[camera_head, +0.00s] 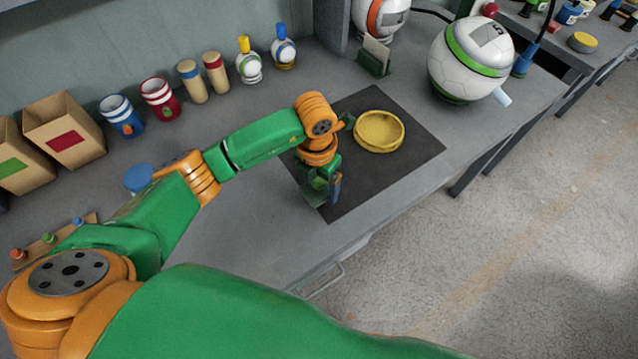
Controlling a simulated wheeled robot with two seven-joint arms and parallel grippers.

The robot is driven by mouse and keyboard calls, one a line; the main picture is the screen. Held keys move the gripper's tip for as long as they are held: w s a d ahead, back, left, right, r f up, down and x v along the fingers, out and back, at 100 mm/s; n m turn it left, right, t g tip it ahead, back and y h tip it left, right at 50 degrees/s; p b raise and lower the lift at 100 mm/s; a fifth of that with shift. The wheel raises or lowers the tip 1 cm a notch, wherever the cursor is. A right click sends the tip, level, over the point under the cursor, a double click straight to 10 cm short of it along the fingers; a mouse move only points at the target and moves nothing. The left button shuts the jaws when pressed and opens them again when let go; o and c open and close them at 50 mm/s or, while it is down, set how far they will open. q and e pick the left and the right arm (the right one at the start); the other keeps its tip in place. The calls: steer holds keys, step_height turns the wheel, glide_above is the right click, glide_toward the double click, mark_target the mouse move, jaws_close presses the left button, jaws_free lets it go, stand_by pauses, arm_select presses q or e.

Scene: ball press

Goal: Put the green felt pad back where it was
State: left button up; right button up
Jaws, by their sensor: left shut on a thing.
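My left gripper (328,193) is low over the near left part of a dark mat (403,170) on the grey bench. It is shut on a flat, dull green piece (315,190), which looks like the green felt pad. The gripper and wrist hide part of the pad. I cannot tell whether the pad touches the mat. A round yellow dish (379,130) sits on the mat, to the right of the gripper and apart from it. My right gripper is not in view.
A white and green ball-shaped machine (468,60) stands right of the mat. A small green holder with a card (375,55) stands behind the mat. Cups (160,98), shakers, bottles and cardboard bins (64,130) line the wall. The mat's near right part is clear.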

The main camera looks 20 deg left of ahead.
mark_target(318, 180)
arm_select(q)
step_height(318, 180, down, 2)
steer(key=shift+d, duration=0.1)
steer(key=shift+f, duration=0.15)
steer(key=o, duration=1.1)
steer(key=shift+r, duration=0.65)
step_height(318, 180, up, 10)
steer(key=shift+f+b, duration=0.1)
steer(key=shift+b, duration=0.6)
steer(key=shift+s+r, duration=0.15)
steer(key=shift+r, duration=0.45)
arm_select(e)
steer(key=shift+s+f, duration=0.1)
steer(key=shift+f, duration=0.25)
